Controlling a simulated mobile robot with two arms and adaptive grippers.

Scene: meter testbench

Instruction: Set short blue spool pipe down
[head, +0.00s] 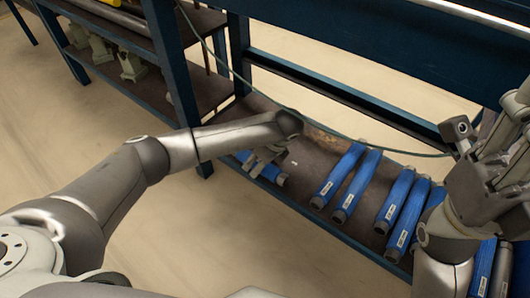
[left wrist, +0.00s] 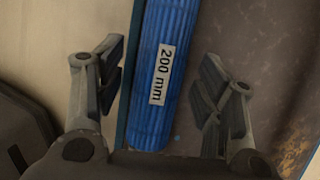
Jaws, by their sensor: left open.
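The short blue spool pipe (left wrist: 155,100), with a white "200 mm" label, lies on the lower shelf (head: 310,158) of the bench. In the head view the pipe (head: 270,172) is partly hidden by my left gripper (head: 262,160). My left gripper (left wrist: 160,90) is open, with one finger on each side of the pipe and a visible gap to both. The pipe's far end runs out of the left wrist view. My right gripper (head: 485,150) is raised at the right of the head view and its jaw opening is unclear.
Several other blue pipes (head: 357,185) lie side by side on the shelf to the right. A thin cable (head: 330,133) hangs across the shelf. Pale fittings (head: 132,66) sit on the shelf further left.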

